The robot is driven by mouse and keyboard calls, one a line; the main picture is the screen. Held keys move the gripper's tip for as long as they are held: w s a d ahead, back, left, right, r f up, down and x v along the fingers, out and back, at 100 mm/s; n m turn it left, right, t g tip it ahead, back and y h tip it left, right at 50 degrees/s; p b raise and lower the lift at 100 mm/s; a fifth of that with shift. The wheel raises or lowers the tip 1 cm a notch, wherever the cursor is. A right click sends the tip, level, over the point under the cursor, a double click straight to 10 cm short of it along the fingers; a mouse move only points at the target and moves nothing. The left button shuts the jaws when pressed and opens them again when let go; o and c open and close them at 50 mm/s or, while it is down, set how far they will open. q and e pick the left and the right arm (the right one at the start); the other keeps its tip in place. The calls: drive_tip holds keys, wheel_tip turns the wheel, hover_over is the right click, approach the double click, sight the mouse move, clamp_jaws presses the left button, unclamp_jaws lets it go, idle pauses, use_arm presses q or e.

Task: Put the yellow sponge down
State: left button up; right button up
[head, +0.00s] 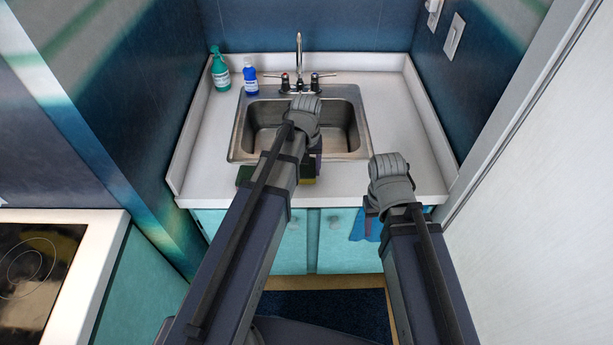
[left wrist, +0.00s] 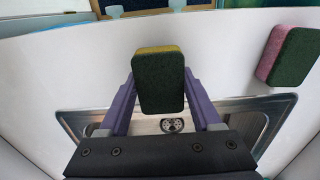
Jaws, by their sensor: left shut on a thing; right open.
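The yellow sponge (left wrist: 158,84), yellow with a dark green scouring side, is between the purple fingers of my left gripper (left wrist: 160,95), which is shut on it. In the head view only a small part of the yellow sponge (head: 307,181) shows, below my left wrist, by the counter's front strip between sink and edge. Whether it touches the counter I cannot tell. My right gripper (head: 371,208) is at the counter's front edge, right of the sink, mostly hidden by its own wrist; it is open, and I see nothing in it.
A pink and dark green sponge (left wrist: 289,55) lies on the counter beside the held one; it also shows in the head view (head: 245,174). The steel sink (head: 342,113) has a tap (head: 299,60) behind it. Green (head: 220,72) and blue (head: 250,78) bottles stand back left. A blue cloth (head: 364,229) hangs in front.

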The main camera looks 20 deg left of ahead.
sight(307, 167)
use_arm(q)
wheel_tip(307, 167, down, 2)
drive_tip(key=shift+f+b, duration=0.2)
drive_tip(key=shift+b, duration=0.45)
drive_tip(key=shift+r, duration=0.15)
use_arm(e)
wheel_tip(307, 167, down, 2)
drive_tip(key=shift+f, duration=0.15)
use_arm(q)
drive_tip(key=o, duration=1.2)
wheel_tip(307, 167, up, 12)
drive_tip(key=p, duration=1.2)
drive_tip(key=s+d+m, duration=0.2)
drive_tip(key=s+d, duration=0.1)
drive_tip(key=s, duration=0.1)
drive_tip(key=s+d+m, duration=0.2)
drive_tip(key=s+d, duration=0.2)
drive_tip(key=s, duration=0.1)
drive_tip(key=s+d+m+y, duration=0.1)
drive_tip(key=s+d+m, duration=0.2)
drive_tip(key=s, duration=0.2)
drive_tip(key=shift+d+r, duration=0.1)
drive_tip(key=shift+d, duration=0.1)
use_arm(e)
wheel_tip(307, 167, up, 12)
